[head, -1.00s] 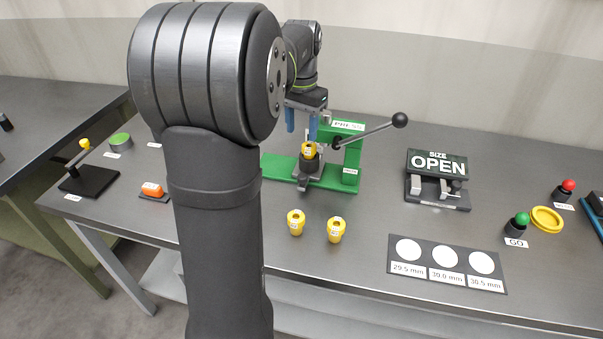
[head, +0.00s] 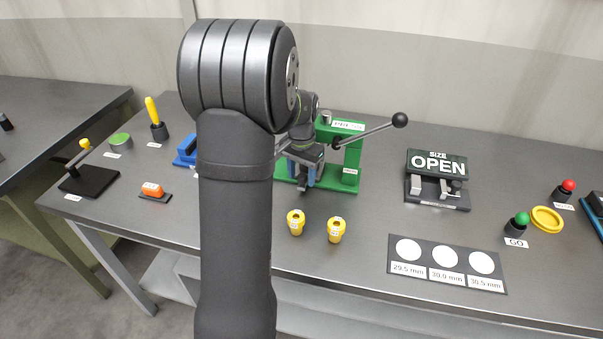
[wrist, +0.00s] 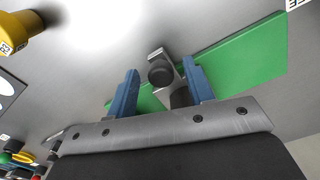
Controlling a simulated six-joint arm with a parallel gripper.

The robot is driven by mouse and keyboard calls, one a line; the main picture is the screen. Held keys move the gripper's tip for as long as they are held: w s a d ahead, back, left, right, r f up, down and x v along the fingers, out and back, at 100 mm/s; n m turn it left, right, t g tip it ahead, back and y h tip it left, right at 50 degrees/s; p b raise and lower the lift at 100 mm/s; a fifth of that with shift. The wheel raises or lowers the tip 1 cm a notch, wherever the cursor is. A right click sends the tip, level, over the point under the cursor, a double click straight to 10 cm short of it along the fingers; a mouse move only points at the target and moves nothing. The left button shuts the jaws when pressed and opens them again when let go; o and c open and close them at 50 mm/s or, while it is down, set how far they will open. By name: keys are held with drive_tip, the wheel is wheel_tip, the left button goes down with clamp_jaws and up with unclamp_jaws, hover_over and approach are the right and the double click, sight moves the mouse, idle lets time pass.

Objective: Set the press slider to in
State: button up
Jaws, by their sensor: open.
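The green press (head: 352,165) stands at the middle back of the table, with a lever reaching right to a black ball. Its slider, a grey bar with a dark round knob (wrist: 160,74), shows in the wrist view between my fingers, over the green base (wrist: 245,55). My gripper (wrist: 161,68) is open, with one blue finger on either side of the slider; I cannot tell whether they touch it.
Two yellow parts (head: 296,222) (head: 336,230) stand in front of the press. A size sign reading OPEN (head: 438,163) stands to the right, with a gauge card (head: 446,263) before it. An orange block (head: 153,190) and a blue fixture (head: 186,150) are to the left.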

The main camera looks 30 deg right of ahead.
clamp_jaws()
drive_tip(key=shift+s+d, duration=1.65)
drive_tip(key=shift+d, duration=0.05)
unclamp_jaws()
drive_tip(key=shift+s+d, duration=0.1)
